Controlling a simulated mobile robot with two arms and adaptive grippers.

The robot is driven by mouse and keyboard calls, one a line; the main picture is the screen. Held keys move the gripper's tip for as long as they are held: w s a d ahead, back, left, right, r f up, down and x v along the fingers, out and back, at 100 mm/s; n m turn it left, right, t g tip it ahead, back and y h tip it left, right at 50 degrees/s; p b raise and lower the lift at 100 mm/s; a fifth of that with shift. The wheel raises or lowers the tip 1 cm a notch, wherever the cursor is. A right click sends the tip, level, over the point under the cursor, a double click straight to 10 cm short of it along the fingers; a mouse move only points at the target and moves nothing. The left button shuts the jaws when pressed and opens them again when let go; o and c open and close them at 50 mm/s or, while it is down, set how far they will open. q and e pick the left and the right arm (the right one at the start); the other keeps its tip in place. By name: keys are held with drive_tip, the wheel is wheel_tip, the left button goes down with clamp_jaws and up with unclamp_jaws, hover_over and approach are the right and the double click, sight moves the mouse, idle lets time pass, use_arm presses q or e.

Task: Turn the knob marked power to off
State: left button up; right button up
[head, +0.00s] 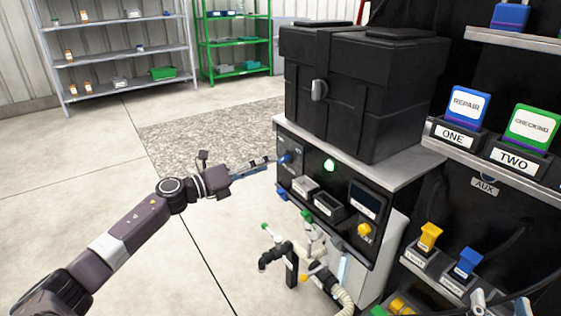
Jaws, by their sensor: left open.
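A blue knob (286,157) sits at the upper left of the dark front panel (318,178) of the grey-topped cabinet. Lettering near it is too small to read, so I cannot confirm the power mark or its setting. My left gripper (268,164) reaches in from the left and is open, its fingertips at or very near the blue knob. I cannot tell whether they touch it. A yellow knob (364,230) is lower right on the same panel. My right gripper is not in view.
A black tote (365,105) stands on the cabinet top. Pipes and a hose (290,255) with green and yellow fittings stick out below the panel. A dark rack (487,186) with labelled bins is at the right. Shelves (120,50) stand far back. The left floor is clear.

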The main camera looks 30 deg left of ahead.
sight(285, 159)
use_arm(q)
drive_tip(key=shift+b+x, duration=0.3)
drive_tip(key=shift+x, duration=2.35)
use_arm(e)
drive_tip(key=shift+s+a+r+t, duration=0.1)
drive_tip(key=shift+s+r+t, duration=0.1)
drive_tip(key=shift+r+t, duration=0.45)
drive_tip(key=shift+s+a+r+t, duration=0.15)
drive_tip(key=shift+r+t, duration=0.1)
drive_tip(key=shift+r, duration=0.8)
use_arm(q)
drive_tip(key=shift+f, duration=0.1)
use_arm(e)
drive_tip(key=shift+d, duration=0.1)
use_arm(q)
drive_tip(key=c, duration=1.2)
